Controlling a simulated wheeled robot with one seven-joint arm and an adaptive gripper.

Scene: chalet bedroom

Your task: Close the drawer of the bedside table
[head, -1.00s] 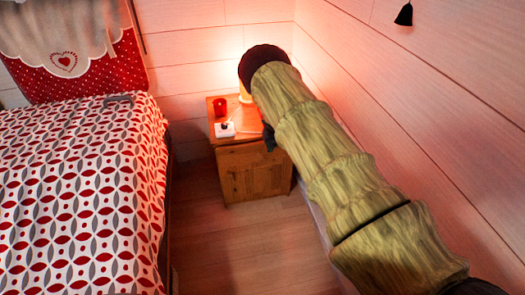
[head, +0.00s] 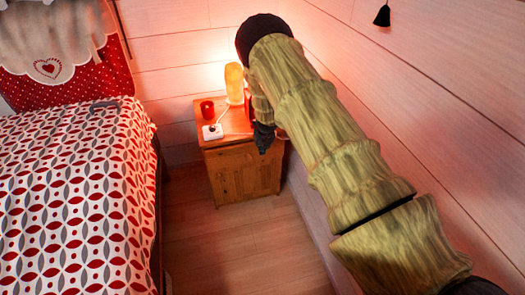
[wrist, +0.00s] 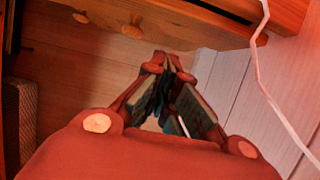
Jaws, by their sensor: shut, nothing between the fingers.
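The wooden bedside table (head: 232,175) stands against the back wall, right of the bed. Its drawer front (head: 228,153) is below the top; how far the drawer stands out cannot be told from the head view. My gripper (head: 264,138) is a small dark shape at the table's front right, at about top height, partly hidden by my arm. Contact with the drawer cannot be seen.
The bed (head: 75,195) fills the left. The wall (head: 430,130) is close on the right. Floor (head: 240,245) before the table is clear. A white cable (wrist: 265,80) hangs in the wrist view.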

